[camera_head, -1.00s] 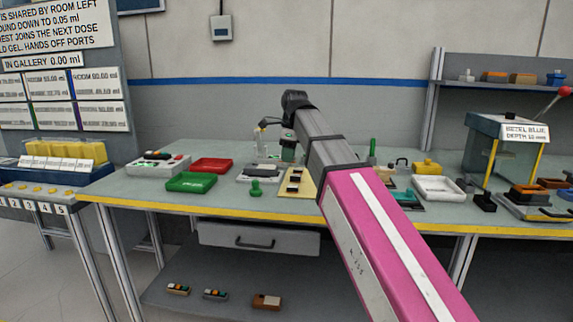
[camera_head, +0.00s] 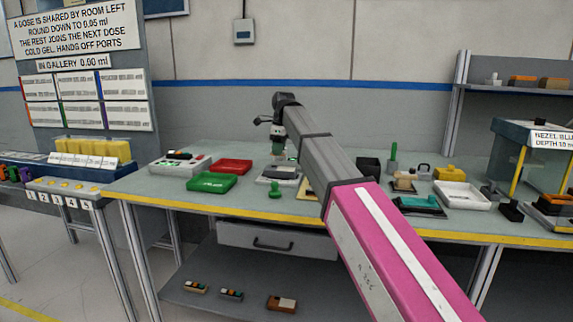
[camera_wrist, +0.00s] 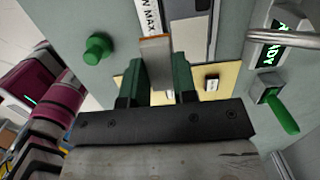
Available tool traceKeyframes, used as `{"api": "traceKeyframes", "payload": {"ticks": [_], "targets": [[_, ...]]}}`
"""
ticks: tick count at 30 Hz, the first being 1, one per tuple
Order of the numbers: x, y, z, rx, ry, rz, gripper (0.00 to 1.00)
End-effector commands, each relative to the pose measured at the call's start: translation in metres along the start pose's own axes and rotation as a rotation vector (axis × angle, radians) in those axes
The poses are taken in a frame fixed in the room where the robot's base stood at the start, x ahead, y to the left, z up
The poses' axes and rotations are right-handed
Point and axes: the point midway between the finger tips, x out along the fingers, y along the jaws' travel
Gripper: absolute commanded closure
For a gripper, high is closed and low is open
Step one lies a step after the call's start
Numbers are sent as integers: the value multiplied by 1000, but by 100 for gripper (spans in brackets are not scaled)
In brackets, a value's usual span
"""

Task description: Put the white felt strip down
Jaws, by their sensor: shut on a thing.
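My gripper (camera_wrist: 159,72) has green fingers in the wrist view. They are shut on a narrow pale strip (camera_wrist: 157,64) with a brownish edge, which appears to be the white felt strip. It is held above the bench, over a yellow plate (camera_wrist: 220,82) and beside a grey panel piece (camera_wrist: 195,36). In the head view my gripper (camera_head: 279,147) hangs over the grey and white device (camera_head: 276,173) near the bench's middle. The strip is too small to make out there.
On the bench are a green tray (camera_head: 211,183), a red tray (camera_head: 231,166), a green knob (camera_head: 275,190) and a white tray (camera_head: 462,195). The knob also shows in the wrist view (camera_wrist: 97,48). A green lever (camera_wrist: 280,112) is at the wrist view's right. My arm hides part of the bench.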

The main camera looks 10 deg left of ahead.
Motion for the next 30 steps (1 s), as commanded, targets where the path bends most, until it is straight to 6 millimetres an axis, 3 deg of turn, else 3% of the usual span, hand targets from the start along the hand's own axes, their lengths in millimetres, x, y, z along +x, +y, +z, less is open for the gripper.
{"api": "traceKeyframes", "payload": {"ticks": [3, 9, 14, 22, 30], "targets": [[12, -21, -12, 2, 1, 1, 99], [23, -38, -24, 1, 0, 0, 99], [30, -39, -26, 0, 0, 0, 99], [63, -39, -30, -1, 0, 0, 99], [64, -39, -30, 0, 0, 0, 99]]}}
